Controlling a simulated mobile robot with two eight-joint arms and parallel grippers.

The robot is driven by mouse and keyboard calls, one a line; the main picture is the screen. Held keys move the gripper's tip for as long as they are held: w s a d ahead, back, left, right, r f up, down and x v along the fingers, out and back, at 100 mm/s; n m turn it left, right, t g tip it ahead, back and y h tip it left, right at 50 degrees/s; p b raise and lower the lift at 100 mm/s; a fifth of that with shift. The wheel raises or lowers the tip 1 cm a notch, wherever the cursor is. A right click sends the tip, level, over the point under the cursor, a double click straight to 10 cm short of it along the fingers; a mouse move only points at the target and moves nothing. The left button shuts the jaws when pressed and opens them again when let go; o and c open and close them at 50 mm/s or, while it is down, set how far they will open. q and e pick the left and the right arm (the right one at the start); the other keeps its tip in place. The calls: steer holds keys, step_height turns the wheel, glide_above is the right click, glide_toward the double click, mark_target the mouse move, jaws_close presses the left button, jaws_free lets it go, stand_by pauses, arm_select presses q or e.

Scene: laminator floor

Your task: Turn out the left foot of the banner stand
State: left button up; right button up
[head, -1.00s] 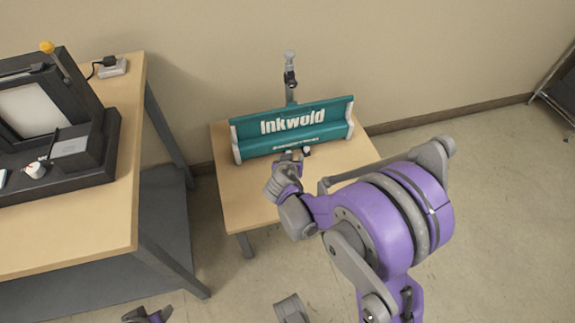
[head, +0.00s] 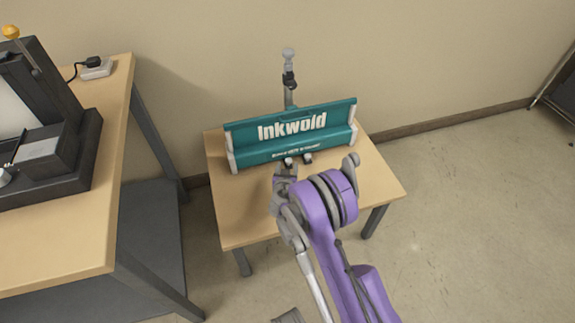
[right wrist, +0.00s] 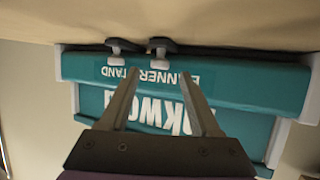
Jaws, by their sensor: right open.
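The banner stand (head: 245,150) is a teal case lettered "Inkwold" with white end caps, on a small wooden table. It shows upside down in the right wrist view (right wrist: 230,92). Two small feet with dark and pale parts sit side by side at its front: the left foot (head: 288,161) and the right foot (head: 308,157). In the wrist view the left foot (right wrist: 160,44) is the picture-right one, the right foot (right wrist: 118,45) the picture-left one. My right gripper (right wrist: 160,74) is open and empty; the left foot appears between and beyond its fingertips. Contact is not visible. My left gripper is not in view.
The small table (head: 235,210) has bare top in front of the stand. A grey post (head: 289,80) rises behind the stand near the wall. A larger table (head: 70,240) with a black machine (head: 75,160) stands at the left.

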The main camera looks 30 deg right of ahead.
mark_target(288, 162)
steer(key=shift+x, duration=1.55)
steer(key=shift+c, duration=0.3)
jaws_close()
